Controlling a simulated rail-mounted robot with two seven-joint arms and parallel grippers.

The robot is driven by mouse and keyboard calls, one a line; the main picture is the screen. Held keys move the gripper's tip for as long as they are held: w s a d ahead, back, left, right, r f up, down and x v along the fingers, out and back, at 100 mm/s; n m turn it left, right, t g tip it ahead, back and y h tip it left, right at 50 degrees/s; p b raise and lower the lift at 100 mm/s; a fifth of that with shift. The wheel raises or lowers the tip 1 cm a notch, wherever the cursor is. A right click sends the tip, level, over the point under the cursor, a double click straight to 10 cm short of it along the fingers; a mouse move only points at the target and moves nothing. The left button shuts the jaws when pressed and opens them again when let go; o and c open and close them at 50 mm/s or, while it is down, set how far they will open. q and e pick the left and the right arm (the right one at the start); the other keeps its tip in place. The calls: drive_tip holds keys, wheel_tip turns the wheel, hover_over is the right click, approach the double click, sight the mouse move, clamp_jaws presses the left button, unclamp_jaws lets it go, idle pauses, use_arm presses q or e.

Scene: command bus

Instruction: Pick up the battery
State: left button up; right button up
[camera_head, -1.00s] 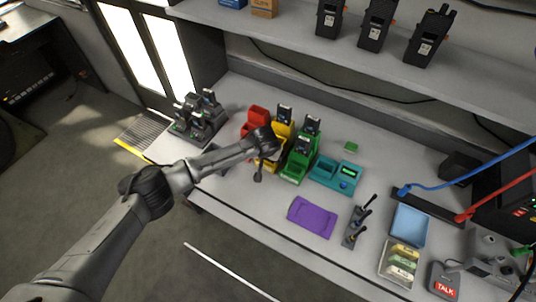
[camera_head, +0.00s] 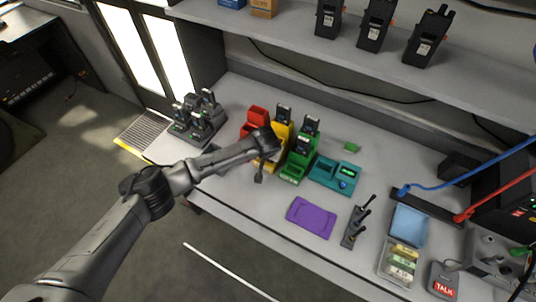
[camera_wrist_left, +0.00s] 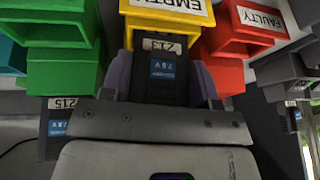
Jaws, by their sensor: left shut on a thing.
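My left gripper (camera_wrist_left: 163,88) is shut on a dark battery (camera_wrist_left: 163,65) with a blue label and a white tag, one finger on each side of it. The battery is at the front of the yellow bin (camera_wrist_left: 150,24) marked EMPTY, and its far end is hidden there. In the head view my left arm reaches the yellow bin (camera_head: 283,128), and its wrist hides the gripped battery. My right gripper is not in view.
A red bin (camera_head: 256,117) and a green bin (camera_head: 298,165) flank the yellow one closely. A teal tester (camera_head: 330,172), a purple mat (camera_head: 311,217) and a black charger rack (camera_head: 198,122) stand on the bench. A shelf with radios runs above.

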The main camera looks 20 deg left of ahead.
use_arm(q)
drive_tip(key=shift+a, duration=0.3)
wheel_tip(320, 180, up, 4)
drive_tip(key=shift+w+a+r, duration=0.1)
drive_tip(key=s+d+r, duration=0.1)
drive_tip(key=d+r, duration=0.1)
drive_tip(key=d, duration=0.1)
drive_tip(key=s+d+r, duration=0.1)
drive_tip(key=d+r, duration=0.1)
drive_tip(key=d, duration=0.2)
drive_tip(key=s+d+r, duration=0.2)
drive_tip(key=d+r, duration=0.1)
drive_tip(key=d, duration=0.1)
drive_tip(key=shift+d, duration=0.15)
drive_tip(key=shift+f, duration=0.1)
